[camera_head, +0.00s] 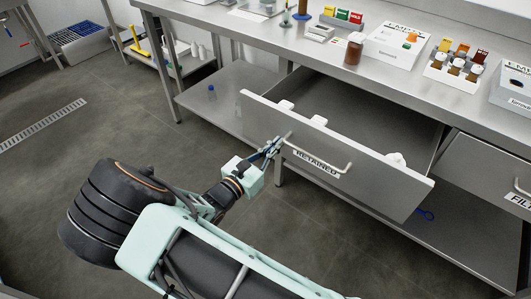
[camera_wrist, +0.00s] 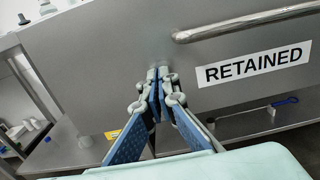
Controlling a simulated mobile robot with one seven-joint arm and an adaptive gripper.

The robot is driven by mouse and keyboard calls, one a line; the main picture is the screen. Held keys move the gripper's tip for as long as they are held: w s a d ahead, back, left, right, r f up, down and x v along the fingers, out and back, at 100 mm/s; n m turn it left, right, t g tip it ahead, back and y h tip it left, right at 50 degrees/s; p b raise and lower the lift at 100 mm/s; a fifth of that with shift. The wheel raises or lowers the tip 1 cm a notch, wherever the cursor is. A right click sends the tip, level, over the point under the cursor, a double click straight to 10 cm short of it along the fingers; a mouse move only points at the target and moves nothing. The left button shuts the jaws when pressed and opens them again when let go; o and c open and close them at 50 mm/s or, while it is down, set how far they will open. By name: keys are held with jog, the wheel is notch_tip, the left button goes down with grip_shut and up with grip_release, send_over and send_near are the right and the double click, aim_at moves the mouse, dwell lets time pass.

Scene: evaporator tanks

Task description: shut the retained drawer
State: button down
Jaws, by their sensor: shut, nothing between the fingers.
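The retained drawer (camera_head: 252,112) is pulled open under the steel counter, with several white items visible inside. Its front bears a black-on-white RETAINED label (camera_wrist: 254,64) and a metal bar handle (camera_wrist: 252,22). My gripper (camera_head: 281,139) is shut and empty at the drawer front, near the left end of the handle. In the wrist view, my gripper (camera_wrist: 158,72) has its fingertips together against or very close to the front panel, left of the label and just below the handle's end. I cannot tell whether they touch the panel.
The steel counter (camera_head: 262,37) above holds boxes, vial racks and a brown bottle (camera_head: 354,48). A second drawer (camera_head: 487,172) sits to the right. A lower shelf (camera_head: 225,97) runs beneath. The floor (camera_head: 100,135) at the left is clear.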

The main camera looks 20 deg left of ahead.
jog(key=x, duration=2.1)
jog(key=shift+w+d, duration=0.2)
jog(key=shift+w, duration=0.15)
jog(key=shift+w+d, duration=0.15)
jog(key=shift+w, duration=0.35)
jog(key=shift+w+r, duration=0.1)
jog(key=shift+d+r, duration=0.1)
